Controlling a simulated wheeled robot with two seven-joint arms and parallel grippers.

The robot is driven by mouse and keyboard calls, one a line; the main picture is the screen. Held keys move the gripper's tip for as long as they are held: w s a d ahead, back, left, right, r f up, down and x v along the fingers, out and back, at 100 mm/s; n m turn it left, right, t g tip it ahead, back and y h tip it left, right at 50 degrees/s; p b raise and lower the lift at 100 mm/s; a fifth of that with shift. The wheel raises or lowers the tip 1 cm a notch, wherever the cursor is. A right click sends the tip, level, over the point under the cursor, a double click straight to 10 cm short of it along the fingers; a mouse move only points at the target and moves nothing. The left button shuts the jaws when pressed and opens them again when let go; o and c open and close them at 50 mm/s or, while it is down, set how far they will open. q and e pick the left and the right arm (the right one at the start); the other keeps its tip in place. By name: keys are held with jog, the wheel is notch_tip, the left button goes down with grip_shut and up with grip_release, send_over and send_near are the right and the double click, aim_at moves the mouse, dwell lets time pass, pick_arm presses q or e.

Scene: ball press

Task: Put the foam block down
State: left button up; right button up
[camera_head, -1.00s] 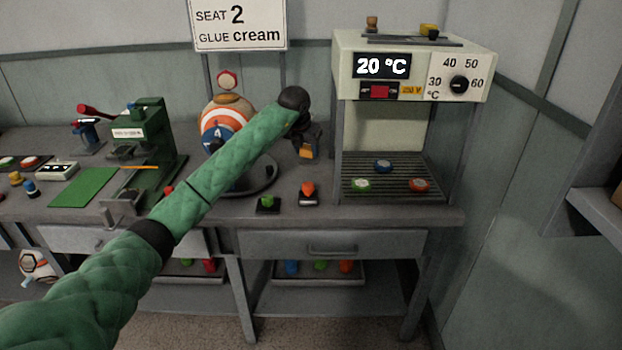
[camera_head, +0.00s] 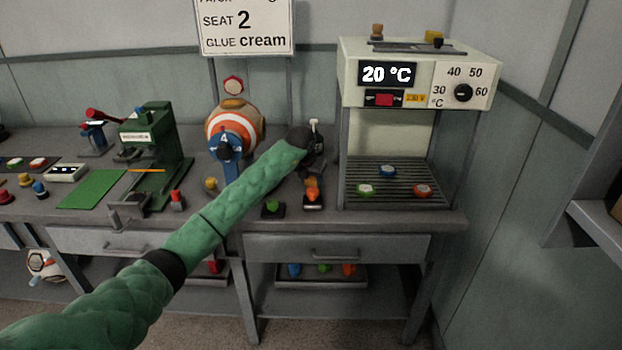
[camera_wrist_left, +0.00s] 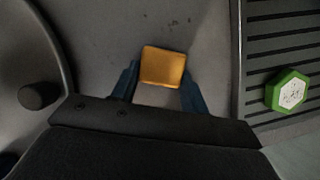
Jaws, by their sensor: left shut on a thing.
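My left gripper (camera_head: 315,155) is over the bench between the striped ball and the heater cabinet. Its two blue fingers show in the left wrist view (camera_wrist_left: 162,76). They are shut on the yellow-orange foam block (camera_wrist_left: 163,66), which sits between the fingertips above the grey bench top. I cannot tell whether the block touches the bench. In the head view the block is hidden by my wrist and arm. My right gripper is not in view.
The heater cabinet (camera_head: 419,76) reads 20 °C and has several coloured pieces on its slatted shelf (camera_head: 395,176). The striped ball (camera_head: 232,124) stands left of my wrist. Small green (camera_head: 272,207) and orange (camera_head: 312,187) pieces sit near the front edge. A green press (camera_head: 150,150) is farther left.

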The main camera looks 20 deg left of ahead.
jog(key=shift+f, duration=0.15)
pick_arm(q)
jog(key=o, duration=0.9)
jog(key=shift+s+r, duration=0.2)
jog(key=shift+r, duration=0.3)
jog(key=b+v, duration=0.2)
jog(key=v, duration=0.9)
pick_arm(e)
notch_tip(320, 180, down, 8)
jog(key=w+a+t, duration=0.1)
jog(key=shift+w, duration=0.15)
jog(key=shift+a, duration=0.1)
